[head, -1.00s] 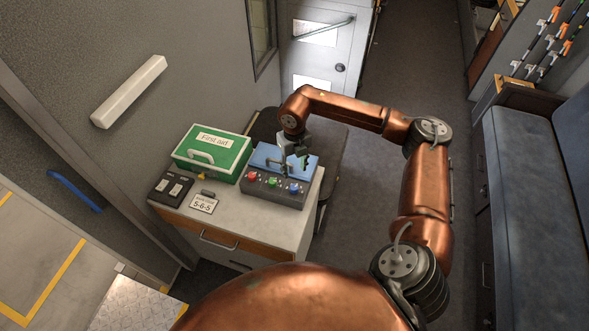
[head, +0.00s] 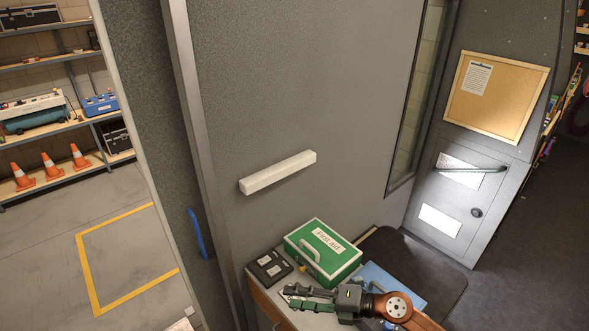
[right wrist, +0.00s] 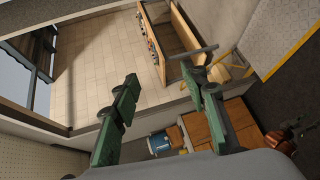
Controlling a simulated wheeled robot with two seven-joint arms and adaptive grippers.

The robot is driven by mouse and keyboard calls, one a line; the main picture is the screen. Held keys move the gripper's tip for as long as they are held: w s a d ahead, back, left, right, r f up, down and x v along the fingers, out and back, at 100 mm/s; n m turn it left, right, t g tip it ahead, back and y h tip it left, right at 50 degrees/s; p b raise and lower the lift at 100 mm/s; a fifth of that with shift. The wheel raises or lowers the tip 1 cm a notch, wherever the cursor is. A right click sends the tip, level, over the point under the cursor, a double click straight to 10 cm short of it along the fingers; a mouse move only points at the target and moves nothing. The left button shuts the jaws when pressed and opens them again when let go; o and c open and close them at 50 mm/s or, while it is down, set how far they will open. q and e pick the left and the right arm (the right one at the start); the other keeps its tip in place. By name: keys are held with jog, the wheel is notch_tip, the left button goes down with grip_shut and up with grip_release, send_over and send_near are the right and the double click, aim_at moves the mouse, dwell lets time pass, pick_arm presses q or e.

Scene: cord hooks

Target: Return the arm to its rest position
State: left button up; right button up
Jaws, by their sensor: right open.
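My right gripper (head: 289,297) is in the head view at the bottom, with my copper arm coming in from the lower right. Its green-and-dark fingers point left, above the small cabinet, and are apart with nothing between them. The right wrist view also shows the spread, empty fingers (right wrist: 160,75), with floor and furniture beyond. A blue box (head: 378,277) is partly hidden behind the gripper and arm. My left gripper is in neither view.
A green first aid box (head: 323,252) and a dark switch panel (head: 269,267) stand on the cabinet, close to the gripper. A white bar (head: 278,173) and a blue handle (head: 196,234) are on the wall side. A grey door (head: 463,190) stands at right.

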jog(key=w+d+r+m+t+y, duration=0.1)
jog(key=w+d+r+m+t, duration=0.25)
jog(key=r+m+t, duration=0.4)
jog(key=w+d+m+t+h, duration=0.4)
jog(key=d+m+t+h, duration=0.3)
jog(key=d+m, duration=0.3)
jog(key=d+f+m+h, duration=0.7)
jog(key=d, duration=0.4)
jog(key=s+d+f+m+g+h, duration=0.2)
jog(key=s+d+f+m+g, duration=0.15)
jog(key=f, duration=0.35)
jog(key=s+d+f+m+g+h, duration=0.2)
jog(key=s+d+f+g, duration=0.1)
jog(key=s+d+f, duration=0.25)
jog(key=s+d+f+m+g+y, duration=0.15)
jog(key=s+f+g, duration=0.25)
jog(key=s+f, duration=0.55)
jog(key=s+f+m+g, duration=0.2)
jog(key=s+f+g, duration=0.3)
jog(key=s, duration=0.8)
notch_tip(320, 180, down, 30)
jog(key=s+a+b, duration=0.1)
jog(key=a+b, duration=0.1)
jog(key=b, duration=0.1)
jog(key=s+f+n+g+b, duration=0.1)
jog(key=s+f+g+b, duration=0.1)
jog(key=s+f, duration=1.8)
notch_tip(320, 180, down, 3)
jog(key=shift+s+f, duration=0.2)
jog(key=shift+s, duration=0.1)
